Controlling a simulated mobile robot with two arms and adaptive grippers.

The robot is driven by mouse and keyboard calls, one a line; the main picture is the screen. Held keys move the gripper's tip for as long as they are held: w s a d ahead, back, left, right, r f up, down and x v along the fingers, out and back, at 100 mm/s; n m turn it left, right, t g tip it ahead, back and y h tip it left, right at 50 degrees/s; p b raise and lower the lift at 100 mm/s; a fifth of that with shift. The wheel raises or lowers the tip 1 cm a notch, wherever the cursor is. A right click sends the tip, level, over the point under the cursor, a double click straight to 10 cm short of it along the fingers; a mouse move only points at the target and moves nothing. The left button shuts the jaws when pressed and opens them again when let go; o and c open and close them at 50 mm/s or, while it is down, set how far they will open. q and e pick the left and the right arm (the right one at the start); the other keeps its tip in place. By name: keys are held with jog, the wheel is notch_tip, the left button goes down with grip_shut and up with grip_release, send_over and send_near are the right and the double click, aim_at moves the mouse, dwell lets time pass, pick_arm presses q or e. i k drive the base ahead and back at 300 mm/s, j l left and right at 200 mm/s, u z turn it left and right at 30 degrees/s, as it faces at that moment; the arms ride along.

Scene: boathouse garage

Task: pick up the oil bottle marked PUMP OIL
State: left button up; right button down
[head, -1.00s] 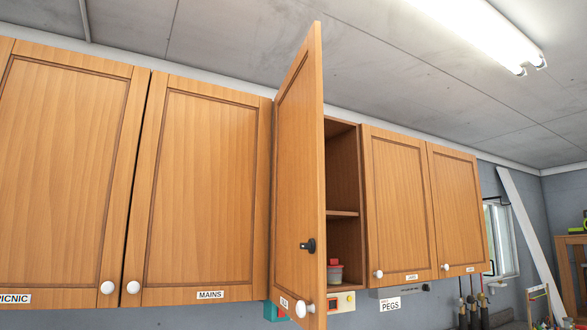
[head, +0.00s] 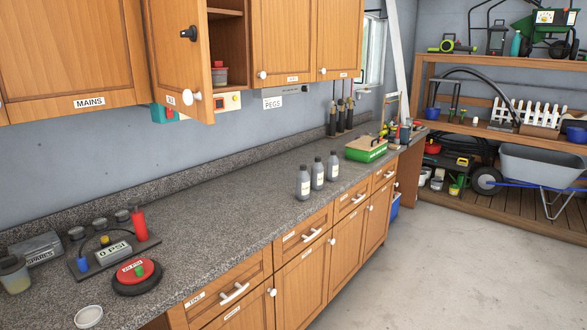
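Three similar grey bottles with dark caps and pale labels stand upright in a row on the counter in the head view: a near one (head: 303,183), a middle one (head: 318,173) and a far one (head: 333,166). Their label text is too small to read, so I cannot tell which is marked PUMP OIL. Neither of my grippers is in view.
The granite counter (head: 235,205) is clear around the bottles. A green box (head: 366,149) stands beyond them. A panel marked 0 PSI (head: 113,251) and a red-and-black round item (head: 136,275) are nearer. An open cupboard door (head: 180,62) juts out above the counter.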

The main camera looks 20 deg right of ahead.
aim_at(303, 177)
jog(key=i+l, duration=0.1)
jog(key=l, duration=0.4)
jog(key=i+l, duration=0.15)
jog(key=l, duration=0.4)
jog(key=i+l+u, duration=0.1)
jog(key=l, duration=0.4)
